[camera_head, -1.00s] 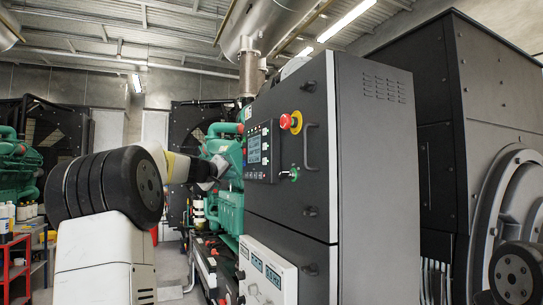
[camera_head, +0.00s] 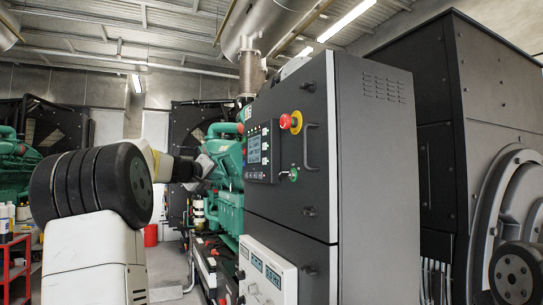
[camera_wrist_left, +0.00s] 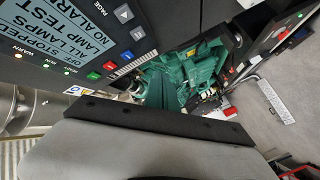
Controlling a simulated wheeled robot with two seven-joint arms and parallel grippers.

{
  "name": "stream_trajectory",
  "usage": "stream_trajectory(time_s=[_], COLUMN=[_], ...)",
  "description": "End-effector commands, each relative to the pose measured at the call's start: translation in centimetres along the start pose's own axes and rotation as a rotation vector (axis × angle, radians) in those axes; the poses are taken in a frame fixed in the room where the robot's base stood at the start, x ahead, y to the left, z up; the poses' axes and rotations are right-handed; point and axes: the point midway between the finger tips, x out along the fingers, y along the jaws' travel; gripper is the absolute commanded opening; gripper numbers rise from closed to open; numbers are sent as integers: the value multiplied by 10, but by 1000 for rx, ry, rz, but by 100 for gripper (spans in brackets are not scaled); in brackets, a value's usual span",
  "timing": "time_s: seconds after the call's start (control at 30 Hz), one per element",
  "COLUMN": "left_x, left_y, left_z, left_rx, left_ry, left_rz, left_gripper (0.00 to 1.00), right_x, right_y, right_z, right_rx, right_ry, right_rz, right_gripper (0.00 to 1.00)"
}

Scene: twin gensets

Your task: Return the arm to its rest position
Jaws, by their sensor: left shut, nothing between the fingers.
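My left arm comes in from the left in the head view. Its gripper (camera_head: 203,167) is shut and empty, in front of the green engine (camera_head: 229,205) and left of the control panel (camera_head: 262,151). A gap shows between the gripper and the panel. In the left wrist view the grey gripper with its black pad (camera_wrist_left: 150,119) fills the bottom. The panel's lit display (camera_wrist_left: 62,38) and row of buttons show close by at upper left there. My right gripper is out of view.
The dark control cabinet (camera_head: 375,180) stands at centre, with a red emergency button (camera_head: 286,122) and door handles. A large black generator housing (camera_head: 495,90) stands at right. A red shelf (camera_head: 15,270) is at lower left and a red bucket (camera_head: 151,235) on the floor.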

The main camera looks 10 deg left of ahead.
Motion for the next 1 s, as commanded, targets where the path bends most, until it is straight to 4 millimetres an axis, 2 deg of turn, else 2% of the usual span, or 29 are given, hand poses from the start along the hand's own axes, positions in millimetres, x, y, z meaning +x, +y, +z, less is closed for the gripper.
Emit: stream_trajectory(time_s=[0.3, 0.37, 0.43, 0.47, 0.57, 0.6, 0.73, 0.8, 0.87, 1.0], left_x=[0, -2, -6, -9, -29, -42, -93, -126, -156, -230], left_y=[2, 8, 19, 25, 46, 52, 61, 58, 51, 23], left_z=[3, 13, 36, 50, 109, 135, 217, 257, 289, 354], left_rx=[3, 14, 38, 51, 113, 143, 239, 292, 337, 445], left_ry=[-6, -25, -71, -98, -213, -266, -428, -510, -576, -714], left_rz=[0, -2, -8, -12, -35, -49, -100, -130, -158, -224], left_gripper=[0, 0, 0, 0, 0, 0, 0, 0, 0, 0], right_x=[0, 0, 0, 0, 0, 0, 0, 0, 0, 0], right_y=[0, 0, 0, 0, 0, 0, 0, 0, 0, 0], right_z=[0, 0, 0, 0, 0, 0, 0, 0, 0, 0], right_rx=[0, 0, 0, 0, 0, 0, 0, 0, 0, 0], right_ry=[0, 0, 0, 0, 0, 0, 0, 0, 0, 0], right_rz=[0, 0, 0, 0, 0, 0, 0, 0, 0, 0], right_gripper=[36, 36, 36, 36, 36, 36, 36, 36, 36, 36])
